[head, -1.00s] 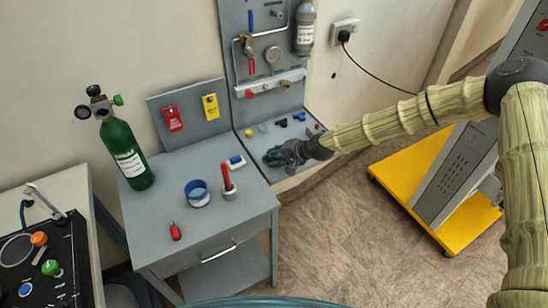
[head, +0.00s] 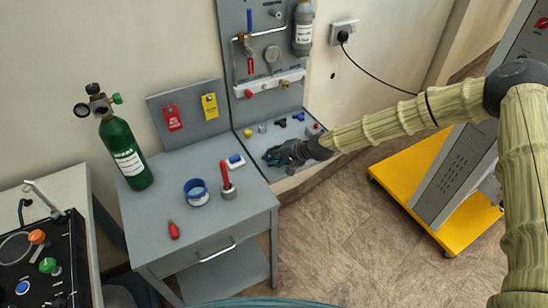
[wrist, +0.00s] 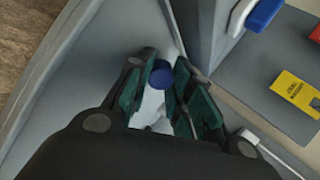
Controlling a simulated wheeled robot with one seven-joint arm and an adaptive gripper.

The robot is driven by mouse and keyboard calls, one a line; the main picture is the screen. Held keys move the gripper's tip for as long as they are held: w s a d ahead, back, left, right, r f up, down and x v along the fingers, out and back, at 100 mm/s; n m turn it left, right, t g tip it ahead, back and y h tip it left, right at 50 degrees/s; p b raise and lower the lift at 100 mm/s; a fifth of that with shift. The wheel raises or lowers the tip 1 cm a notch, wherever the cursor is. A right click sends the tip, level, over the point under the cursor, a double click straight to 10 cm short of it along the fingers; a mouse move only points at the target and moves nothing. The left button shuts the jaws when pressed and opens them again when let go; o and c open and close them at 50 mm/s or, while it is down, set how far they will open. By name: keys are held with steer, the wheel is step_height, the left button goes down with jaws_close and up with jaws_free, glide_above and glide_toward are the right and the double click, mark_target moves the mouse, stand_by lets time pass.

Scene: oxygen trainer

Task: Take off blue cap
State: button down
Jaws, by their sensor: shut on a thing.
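The blue cap (wrist: 161,74) shows in the wrist view as a small round blue piece between the fingertips. My gripper (wrist: 158,82) has its two dark green finger pads on either side of it and is shut on it. A white, bright area shows between the fingers nearer the palm; I cannot tell what it is. In the head view my gripper (head: 273,156) is low over the grey ledge (head: 262,144) at the foot of the panel. There the fingers hide the cap.
Several small coloured fittings, one a blue piece (head: 299,117), stand along the back of the ledge. The grey table (head: 150,215) at left holds a green cylinder (head: 125,155), a blue tape roll (head: 196,191), a red-handled tool (head: 226,176) and a blue-and-white piece (head: 236,161).

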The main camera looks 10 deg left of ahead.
steer(key=shift+s+d+f, duration=0.1)
steer(key=shift+s+f, duration=0.15)
steer(key=shift+f, duration=0.25)
steer(key=shift+s+d+f, duration=0.1)
steer(key=shift+s+f, duration=0.1)
steer(key=shift+f, duration=0.3)
steer(key=c, duration=1.6)
jaws_free()
steer(key=o, duration=0.3)
steer(key=shift+a+f, duration=0.1)
steer(key=shift+o, duration=0.7)
steer(key=shift+w+a+f, duration=0.1)
steer(key=shift+w+f, duration=0.05)
steer(key=shift+d+r, duration=0.25)
steer(key=r+v, duration=0.1)
steer(key=v, duration=1.1)
steer(key=shift+w+a, duration=0.35)
